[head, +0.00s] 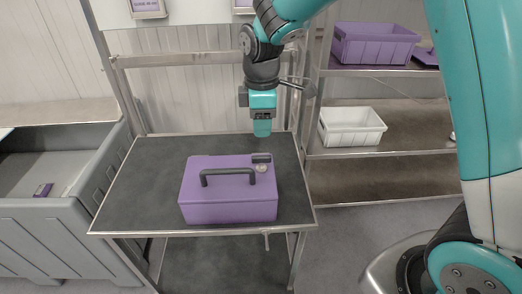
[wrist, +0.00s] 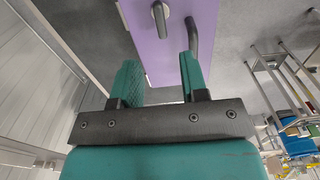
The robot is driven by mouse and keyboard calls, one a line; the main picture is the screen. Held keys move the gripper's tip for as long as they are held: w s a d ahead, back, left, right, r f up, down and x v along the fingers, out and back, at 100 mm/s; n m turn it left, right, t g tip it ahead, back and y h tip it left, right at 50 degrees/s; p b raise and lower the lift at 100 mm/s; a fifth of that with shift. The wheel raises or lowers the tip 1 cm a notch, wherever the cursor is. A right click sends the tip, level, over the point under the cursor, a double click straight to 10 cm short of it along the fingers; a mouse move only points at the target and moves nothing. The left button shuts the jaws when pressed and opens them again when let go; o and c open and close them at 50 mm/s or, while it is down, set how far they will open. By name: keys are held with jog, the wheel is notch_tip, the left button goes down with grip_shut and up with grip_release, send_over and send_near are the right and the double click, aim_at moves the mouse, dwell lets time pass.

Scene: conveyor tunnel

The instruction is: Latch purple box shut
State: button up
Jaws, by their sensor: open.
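The purple box (head: 228,205) sits on the dark tabletop with its lid down. A dark arched handle (head: 228,175) stands on the lid, and a dark latch piece (head: 262,158) with a round pale part beside it is at the back right of the lid. I cannot tell whether the latch is fastened. My gripper (head: 262,130) is above the table's rear, behind the box's back right corner, pointing down. In the wrist view my gripper (wrist: 159,78) is open and empty; the purple lid (wrist: 172,50), latch piece (wrist: 159,18) and handle (wrist: 193,40) lie beyond its fingertips.
The metal-framed table (head: 130,205) has bare room left of the box. A grey bin (head: 50,225) stands at the left. A shelf rack (head: 385,155) at the right holds a white crate (head: 350,128) and a purple crate (head: 372,45). A metal crossbar (head: 180,60) runs behind the table.

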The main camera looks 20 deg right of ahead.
aim_at(262, 156)
notch_tip(262, 156, down, 10)
jog(key=shift+p, duration=0.95)
jog(key=shift+c, duration=0.4)
grip_shut()
